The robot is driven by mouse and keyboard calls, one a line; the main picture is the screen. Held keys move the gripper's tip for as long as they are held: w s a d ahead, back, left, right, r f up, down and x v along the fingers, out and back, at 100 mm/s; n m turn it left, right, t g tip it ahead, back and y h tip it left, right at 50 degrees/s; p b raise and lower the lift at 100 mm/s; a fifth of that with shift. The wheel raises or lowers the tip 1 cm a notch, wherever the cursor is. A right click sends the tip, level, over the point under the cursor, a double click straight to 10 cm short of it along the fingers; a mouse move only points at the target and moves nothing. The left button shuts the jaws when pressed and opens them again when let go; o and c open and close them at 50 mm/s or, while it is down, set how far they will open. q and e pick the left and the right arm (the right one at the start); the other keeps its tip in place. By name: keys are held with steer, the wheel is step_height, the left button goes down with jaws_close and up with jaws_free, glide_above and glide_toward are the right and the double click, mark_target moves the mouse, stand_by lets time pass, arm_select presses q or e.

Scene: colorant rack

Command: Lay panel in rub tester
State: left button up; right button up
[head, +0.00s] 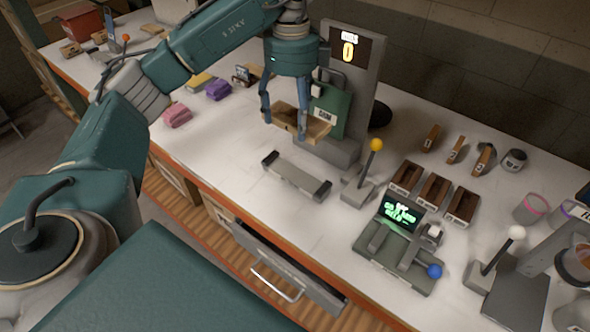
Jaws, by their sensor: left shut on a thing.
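My left gripper (284,128) points down in front of the grey tower and is shut on a tan panel (317,128). The panel is held above the counter, behind the rub tester's low grey bed (297,175). The bed has dark blocks at both ends and looks empty. The rub tester's tower (366,65) carries a display reading 0 and a green block on its front. A lever with a yellow knob (376,145) stands to the right of the bed. The panel is apart from the bed. My right gripper is not in view.
A green-lit device (400,215) with a blue-knobbed lever stands at front right. Behind it are several brown trays (433,188). A white-knobbed lever (516,232) is further right. Pink (177,115) and purple (218,90) sponge-like blocks lie left. The counter left of the bed is clear.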

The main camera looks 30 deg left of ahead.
arm_select(q)
step_height(320, 180, down, 6)
steer(key=r, duration=0.1)
steer(key=p, duration=0.1)
glide_above(293, 177)
step_height(293, 177, down, 8)
steer(key=shift+s+r, duration=0.1)
step_height(293, 177, down, 4)
steer(key=shift+f+p, duration=0.1)
steer(key=shift+p, duration=0.55)
steer(key=shift+f, duration=0.2)
steer(key=shift+f, duration=0.2)
steer(key=o, duration=1.2)
steer(key=shift+r, duration=0.1)
